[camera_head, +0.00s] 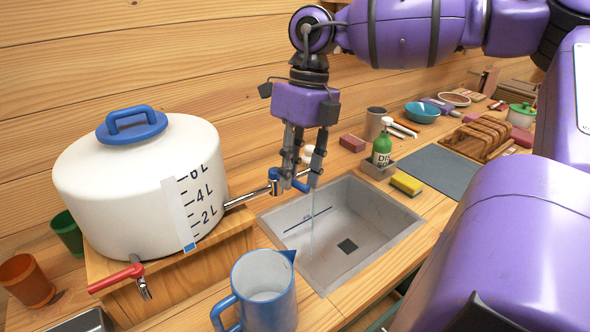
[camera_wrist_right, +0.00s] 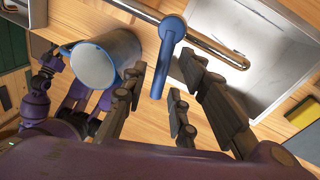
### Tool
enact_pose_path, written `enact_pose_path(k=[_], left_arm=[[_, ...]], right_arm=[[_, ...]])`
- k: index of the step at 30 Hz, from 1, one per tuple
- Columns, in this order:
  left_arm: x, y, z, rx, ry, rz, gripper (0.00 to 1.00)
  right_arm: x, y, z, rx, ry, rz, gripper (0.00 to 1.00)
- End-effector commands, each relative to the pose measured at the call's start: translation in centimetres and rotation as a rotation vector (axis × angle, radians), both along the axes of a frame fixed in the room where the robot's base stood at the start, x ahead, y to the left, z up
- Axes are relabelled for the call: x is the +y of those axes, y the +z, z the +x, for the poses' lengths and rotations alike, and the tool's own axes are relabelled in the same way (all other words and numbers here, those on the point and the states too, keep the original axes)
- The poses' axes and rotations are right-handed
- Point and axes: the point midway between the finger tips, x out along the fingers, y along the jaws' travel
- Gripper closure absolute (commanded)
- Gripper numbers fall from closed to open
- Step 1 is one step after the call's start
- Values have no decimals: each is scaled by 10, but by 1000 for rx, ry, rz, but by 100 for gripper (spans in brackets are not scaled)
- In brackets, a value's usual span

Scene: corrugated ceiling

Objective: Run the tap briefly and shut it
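The tap is a metal pipe with a blue lever (camera_head: 300,186), reaching from the white tank (camera_head: 130,190) over the sink (camera_head: 290,218). A thin pale stream of water (camera_head: 312,235) falls from the spout into the sink. My right gripper (camera_head: 302,180) points down at the lever, its fingers apart. In the right wrist view the blue lever (camera_wrist_right: 168,50) extends between the open fingers of the right gripper (camera_wrist_right: 160,105), and no firm grip shows. Purple and grey parts of my left arm appear at the left of that view; its finger state is unclear.
A blue jug (camera_head: 265,290) stands on the counter in front of the sink. A red-handled tap (camera_head: 117,278) sits low on the tank. A green soap bottle (camera_head: 382,148) and yellow sponge (camera_head: 406,184) lie right of the sink, beside a grey mat (camera_head: 438,170).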

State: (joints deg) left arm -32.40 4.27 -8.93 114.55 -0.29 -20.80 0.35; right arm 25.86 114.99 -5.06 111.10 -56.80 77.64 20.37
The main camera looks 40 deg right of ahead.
Motion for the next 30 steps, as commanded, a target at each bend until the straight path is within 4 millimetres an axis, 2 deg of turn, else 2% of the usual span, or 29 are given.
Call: enact_pose_path(k=[7, 11, 14, 24, 30], left_arm=[[2, -8, -13, 29, -1, 3, 100], [1, -7, -11, 24, -3, 4, 100], [1, -6, -11, 22, -2, 3, 100], [1, -5, -9, 19, -1, 3, 100], [1, -5, -9, 18, 0, 2, 100]], right_arm=[[0, 0, 0, -1, -1, -1, 70], [-2, 6, 1, -3, -2, -3, 70], [-5, 20, 2, -6, -2, -3, 70], [-18, 88, 2, -3, -3, -1, 70], [-23, 112, 1, -1, -2, 0, 70]])
